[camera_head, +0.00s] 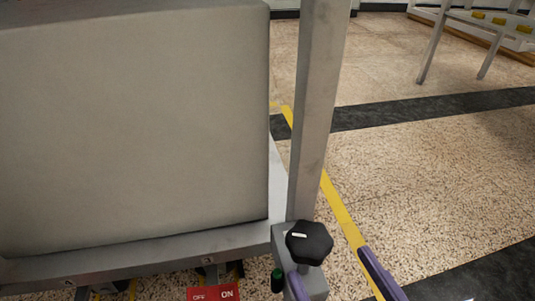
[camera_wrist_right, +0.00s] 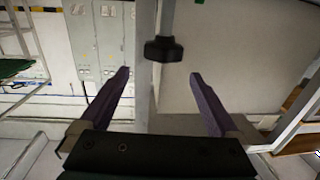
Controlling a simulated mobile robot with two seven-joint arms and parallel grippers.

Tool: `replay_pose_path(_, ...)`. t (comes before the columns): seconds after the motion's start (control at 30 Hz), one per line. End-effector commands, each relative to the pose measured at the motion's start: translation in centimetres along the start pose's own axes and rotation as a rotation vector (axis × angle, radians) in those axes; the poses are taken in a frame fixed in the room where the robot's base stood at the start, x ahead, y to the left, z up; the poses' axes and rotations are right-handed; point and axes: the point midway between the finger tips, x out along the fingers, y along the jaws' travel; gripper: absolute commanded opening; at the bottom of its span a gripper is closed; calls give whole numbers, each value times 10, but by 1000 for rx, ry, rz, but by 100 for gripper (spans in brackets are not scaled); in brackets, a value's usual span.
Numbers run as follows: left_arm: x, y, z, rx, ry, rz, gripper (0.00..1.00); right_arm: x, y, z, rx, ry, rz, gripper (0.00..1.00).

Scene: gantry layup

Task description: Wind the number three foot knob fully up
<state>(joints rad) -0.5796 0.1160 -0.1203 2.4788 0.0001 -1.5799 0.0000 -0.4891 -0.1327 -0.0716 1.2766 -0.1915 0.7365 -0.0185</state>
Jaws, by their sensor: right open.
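A black lobed knob (camera_head: 310,242) with a white mark on its top sits over a grey bracket (camera_head: 283,243) at the bottom of an upright post. I see no number on it. My right gripper (camera_head: 338,278) is open, its purple fingers low in the head view. One finger is in front of the bracket below the knob; the other is out to the right over the floor. In the right wrist view the knob (camera_wrist_right: 163,49) on its stem lies between and just beyond the fingertips (camera_wrist_right: 160,75), with nothing between the jaws. My left gripper is out of view.
A red OFF/ON label (camera_head: 213,293) and a small green part (camera_head: 277,280) are near the bracket. A metal-legged frame (camera_head: 432,45) stands far right.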

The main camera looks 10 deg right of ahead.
Motion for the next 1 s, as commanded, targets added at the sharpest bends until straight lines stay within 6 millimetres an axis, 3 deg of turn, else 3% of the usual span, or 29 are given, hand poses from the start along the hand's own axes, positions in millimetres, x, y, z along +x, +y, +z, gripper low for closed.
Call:
replay_pose_path(0.03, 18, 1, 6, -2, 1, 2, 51, -1, -2, 18, 3, 10, -1, 97)
replay_pose_path(0.1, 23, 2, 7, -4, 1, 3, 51, -2, -3, 22, 5, 23, -2, 97)
replay_pose_path(0.27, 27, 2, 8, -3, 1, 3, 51, 5, -4, 22, 6, 35, -2, 97)
replay_pose_path(0.7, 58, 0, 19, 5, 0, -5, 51, 82, -4, 20, 5, 35, -3, 97)
replay_pose_path(1.0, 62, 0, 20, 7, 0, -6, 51, 97, -4, 16, 5, 31, -3, 97)
